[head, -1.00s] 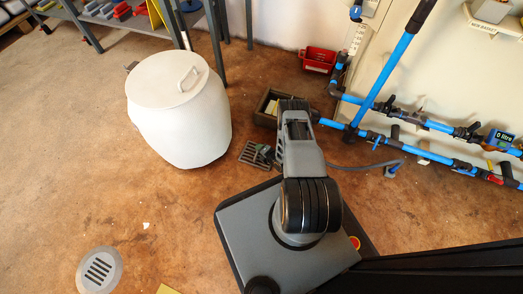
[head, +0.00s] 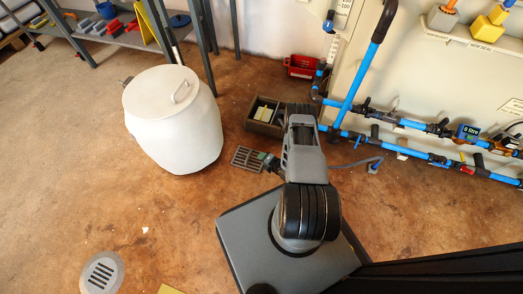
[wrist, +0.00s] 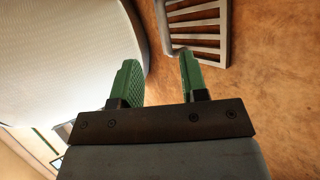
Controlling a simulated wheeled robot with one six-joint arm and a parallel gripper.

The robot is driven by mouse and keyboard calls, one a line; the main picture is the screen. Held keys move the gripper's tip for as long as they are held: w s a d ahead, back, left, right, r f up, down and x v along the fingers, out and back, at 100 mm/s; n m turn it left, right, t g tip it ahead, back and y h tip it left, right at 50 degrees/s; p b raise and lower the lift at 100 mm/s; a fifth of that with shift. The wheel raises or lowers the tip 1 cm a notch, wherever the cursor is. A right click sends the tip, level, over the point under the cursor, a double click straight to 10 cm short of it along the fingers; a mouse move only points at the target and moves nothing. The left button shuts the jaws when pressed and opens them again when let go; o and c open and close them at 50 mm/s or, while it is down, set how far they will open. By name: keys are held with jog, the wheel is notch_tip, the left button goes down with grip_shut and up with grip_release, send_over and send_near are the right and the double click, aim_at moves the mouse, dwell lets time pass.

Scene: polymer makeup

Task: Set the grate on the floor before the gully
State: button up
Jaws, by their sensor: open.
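The grate (head: 248,158), a flat grey slotted rectangle, lies on the brown floor in front of an open dark box (head: 253,127), which looks like the gully. My gripper (head: 268,161) is low at the grate's right end in the head view. In the wrist view its green fingers (wrist: 158,72) are apart with nothing between them. The grate also shows there (wrist: 197,40), beyond the right fingertip. A small gap or light touch between them cannot be told.
A white lidded barrel (head: 172,120) stands close left of the grate. Blue pipes (head: 415,125) run along the wall at right. A red crate (head: 301,66) is behind the box. A round floor drain (head: 101,272) lies at lower left. Open floor is at left.

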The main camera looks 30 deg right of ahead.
jog(key=w+d+r+m+g+h, duration=0.1)
jog(key=w+d+r+m, duration=0.1)
jog(key=w+r, duration=0.4)
jog(key=w+d+r+m+g+h, duration=0.1)
jog(key=w+d+r+m, duration=0.15)
jog(key=r, duration=0.55)
notch_tip(320, 180, up, 16)
jog(key=w+a+m+g+h, duration=0.1)
jog(key=a+m+g+h, duration=0.1)
jog(key=m, duration=0.4)
jog(key=s+a+r+m+g, duration=0.1)
jog(key=s+a+r+m, duration=0.15)
jog(key=r, duration=0.35)
jog(key=s+a+r+m+g, duration=0.1)
jog(key=s+a+r+m, duration=0.2)
jog(key=r, duration=0.4)
jog(key=s+a+r+m+g, duration=0.1)
jog(key=s+a+r+m, duration=0.2)
jog(key=s, duration=0.6)
jog(key=s+a+r+m+g, duration=0.1)
jog(key=s+a+r+m, duration=0.3)
jog(key=s, duration=0.5)
jog(key=shift+s+r+m+g+y, duration=0.15)
jog(key=shift+r+m+g+y, duration=0.2)
jog(key=shift+r+m, duration=0.4)
jog(key=shift+r, duration=0.15)
